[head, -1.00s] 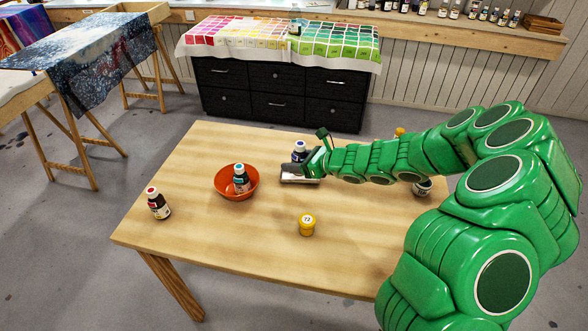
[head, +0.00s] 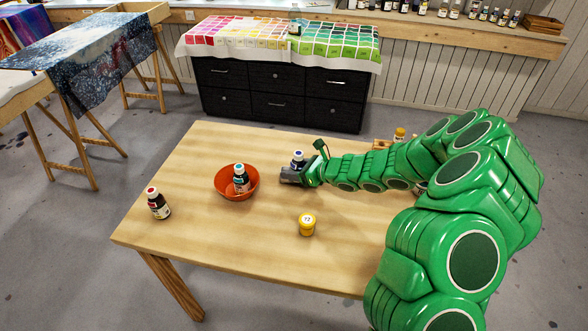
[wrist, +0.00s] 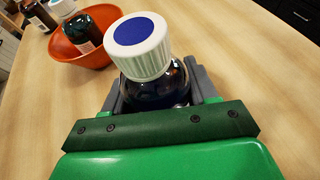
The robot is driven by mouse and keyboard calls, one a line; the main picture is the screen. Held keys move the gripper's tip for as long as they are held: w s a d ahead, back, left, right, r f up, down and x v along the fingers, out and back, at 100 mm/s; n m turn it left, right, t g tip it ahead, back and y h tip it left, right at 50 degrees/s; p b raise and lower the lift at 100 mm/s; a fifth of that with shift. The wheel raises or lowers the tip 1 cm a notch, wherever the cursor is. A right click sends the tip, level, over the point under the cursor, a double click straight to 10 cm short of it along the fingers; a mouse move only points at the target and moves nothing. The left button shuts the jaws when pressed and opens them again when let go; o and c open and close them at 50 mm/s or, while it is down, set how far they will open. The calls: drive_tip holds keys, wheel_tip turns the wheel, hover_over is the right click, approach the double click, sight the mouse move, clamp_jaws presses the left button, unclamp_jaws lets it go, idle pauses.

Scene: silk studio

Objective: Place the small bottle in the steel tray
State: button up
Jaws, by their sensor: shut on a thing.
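A small dark bottle with a white cap and a blue top (head: 298,157) stands near the far side of the wooden table. In the wrist view the bottle (wrist: 160,88) sits upright, or nearly so, between the grey fingers. My gripper (head: 291,175) is shut on it, low around its body. It also shows in the wrist view (wrist: 158,98). I cannot tell whether the bottle's base touches the table. I cannot make out the steel tray in any view; my arm covers part of the table's right side.
An orange bowl (head: 236,195) holding a teal-topped bottle (head: 241,178) is left of my gripper. A wooden holder (head: 382,144) and yellow-capped bottle (head: 398,134) are behind my arm.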

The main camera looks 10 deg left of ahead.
drive_tip(key=shift+f, duration=0.1)
drive_tip(key=o, duration=1.1)
drive_tip(key=shift+v, duration=0.75)
drive_tip(key=v, duration=1)
drive_tip(key=shift+d+r, duration=0.2)
drive_tip(key=shift+r, duration=0.05)
drive_tip(key=shift+s+r, duration=0.1)
